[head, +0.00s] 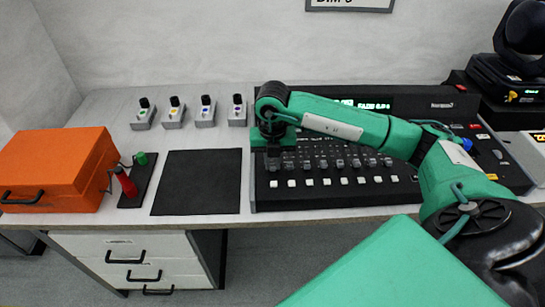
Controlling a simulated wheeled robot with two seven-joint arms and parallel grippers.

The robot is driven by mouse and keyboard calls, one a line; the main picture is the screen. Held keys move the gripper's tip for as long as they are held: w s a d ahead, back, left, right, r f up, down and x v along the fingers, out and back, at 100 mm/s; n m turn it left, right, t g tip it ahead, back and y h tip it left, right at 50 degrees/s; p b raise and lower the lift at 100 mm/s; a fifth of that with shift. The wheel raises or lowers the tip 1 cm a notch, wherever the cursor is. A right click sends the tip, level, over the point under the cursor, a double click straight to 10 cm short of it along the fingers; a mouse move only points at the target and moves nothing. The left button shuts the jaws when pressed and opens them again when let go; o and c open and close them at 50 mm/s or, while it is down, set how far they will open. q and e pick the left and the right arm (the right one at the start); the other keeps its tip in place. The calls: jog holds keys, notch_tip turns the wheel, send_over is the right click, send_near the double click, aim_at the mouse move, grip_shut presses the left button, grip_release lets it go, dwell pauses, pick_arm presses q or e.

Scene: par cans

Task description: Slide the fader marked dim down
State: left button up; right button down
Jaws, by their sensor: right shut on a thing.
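The lighting console (330,197) is a black desk on the table, with a row of grey faders (340,163) and a row of white buttons below them. My right gripper (273,160) points down over the left end of the fader row and is shut on a fader cap there. The gripper hides that cap and its slot. The fader markings are too small to read, so I cannot tell which one is dim. My left gripper is out of view.
A black mat (197,182) lies left of the console. Several small switch boxes (205,112) stand behind it. A moving-head lamp (522,45) stands at the back right.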

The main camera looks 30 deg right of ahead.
jog(key=c, duration=1.5)
grip_release()
jog(key=shift+s+a, duration=0.1)
jog(key=shift+o, duration=0.7)
jog(key=shift+r, duration=0.1)
